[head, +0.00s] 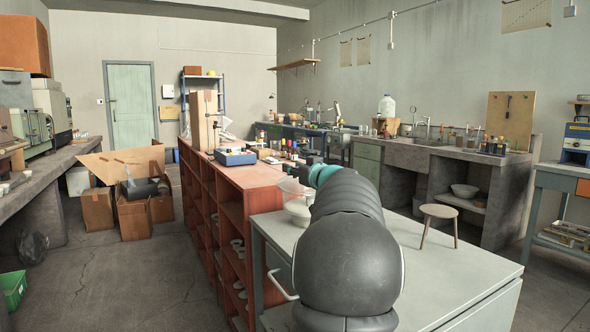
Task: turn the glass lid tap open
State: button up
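No glass lid tap can be made out for certain. A large clear jar (387,106) stands on the far concrete bench (405,150). It is too small to tell whether it has a tap or how a tap is set. Thin upright metal fittings (414,117) stand to its right by the sink area. My dark arm reaches forward over the grey cabinet top in front and hides part of what lies beyond.
A clear tub with white contents (298,208) stands close left of my arm on the grey cabinet top (450,268). A small round stool (439,211) is right. A red-brown shelf unit (240,185) holds many small items.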

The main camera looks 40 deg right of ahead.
jog(key=o, duration=0.5)
jog(key=shift+c, duration=0.2)
jog(key=shift+h, duration=0.3)
jog(key=shift+w+a+m+g+h, duration=0.1)
jog(key=shift+m+g+h, duration=0.2)
jog(key=shift+m+h, duration=0.4)
jog(key=shift+r+m+g+h+b, duration=0.1)
jog(key=shift+m+g+h+b, duration=0.75)
jog(key=shift+m+h, duration=0.75)
jog(key=f+g+h+b, duration=0.1)
jog(key=b, duration=0.2)
jog(key=shift+h, duration=0.4)
jog(key=m+b, duration=0.1)
jog(key=b, duration=0.1)
jog(key=shift+w+g+h+b, duration=0.1)
jog(key=shift+g+h+b, duration=0.2)
jog(key=shift+g, duration=0.05)
jog(key=m+g+h+b, duration=0.1)
jog(key=b, duration=0.2)
